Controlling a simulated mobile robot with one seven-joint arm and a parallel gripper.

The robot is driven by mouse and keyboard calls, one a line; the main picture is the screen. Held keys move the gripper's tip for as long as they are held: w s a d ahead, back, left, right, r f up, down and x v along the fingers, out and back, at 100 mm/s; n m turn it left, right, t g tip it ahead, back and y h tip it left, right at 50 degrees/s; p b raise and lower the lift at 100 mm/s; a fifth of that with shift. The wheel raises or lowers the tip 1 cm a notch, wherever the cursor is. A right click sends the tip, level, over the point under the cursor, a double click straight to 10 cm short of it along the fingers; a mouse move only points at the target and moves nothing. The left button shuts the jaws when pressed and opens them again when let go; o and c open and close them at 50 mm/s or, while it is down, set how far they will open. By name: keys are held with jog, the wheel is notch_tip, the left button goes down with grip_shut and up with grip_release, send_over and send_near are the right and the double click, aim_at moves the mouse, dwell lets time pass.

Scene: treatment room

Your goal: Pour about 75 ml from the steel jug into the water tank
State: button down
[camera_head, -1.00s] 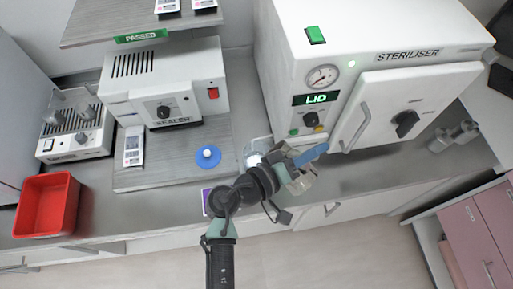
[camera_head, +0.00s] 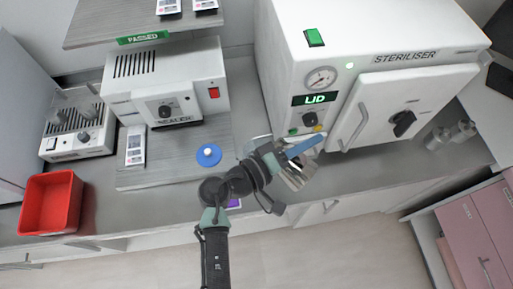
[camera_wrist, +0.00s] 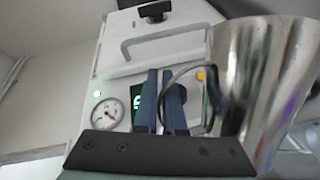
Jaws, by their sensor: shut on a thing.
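The steel jug (camera_head: 296,177) is held at the end of my arm, in front of the steriliser. It fills the right side of the wrist view (camera_wrist: 278,75), shiny and cut off by the frame edge. My gripper (camera_wrist: 165,85) has its dark blue fingers shut on the jug's handle; it also shows in the head view (camera_head: 301,148). The liquid in the jug and the level in the tank cannot be seen.
The steriliser (camera_head: 385,75) with a lit LID display stands close behind the jug. A blue disc with a white knob (camera_head: 208,155) lies on the board (camera_head: 160,176) by the sealer (camera_head: 165,85). A red bin (camera_head: 50,203) stands far left.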

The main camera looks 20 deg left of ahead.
aim_at(313, 162)
jog(key=shift+w+a+r+n+b, duration=0.2)
jog(key=shift+a+r+n, duration=0.2)
jog(key=shift+a, duration=0.3)
jog(key=shift+w+a+r+n+b, duration=0.15)
jog(key=shift+a+r+n, duration=0.2)
jog(key=shift+a, duration=0.35)
dwell(1.5)
jog(key=shift+s+d+f+m+p, duration=0.15)
jog(key=shift+d+p, duration=0.05)
jog(key=shift+d, duration=0.3)
jog(key=shift+s+d+f+m+p, duration=0.1)
jog(key=shift+s+d+f+p, duration=0.1)
jog(key=shift+d, duration=0.25)
jog(key=d+f+m+b, duration=0.2)
jog(key=d+f+m+y+b, duration=0.1)
jog(key=f, duration=0.1)
jog(key=shift+s+d, duration=0.15)
jog(key=shift+s, duration=0.2)
jog(key=shift+d+r+m+y, duration=0.1)
jog(key=shift+m+y, duration=0.2)
jog(key=shift+d+f+m+g+b, duration=0.15)
jog(key=shift+f+m+g+b, duration=0.15)
jog(key=shift+f+b, duration=0.3)
jog(key=shift+s+d+f+m+y, duration=0.1)
jog(key=shift+d+m+y, duration=0.1)
jog(key=shift+m+y, duration=0.1)
jog(key=shift+f, duration=0.15)
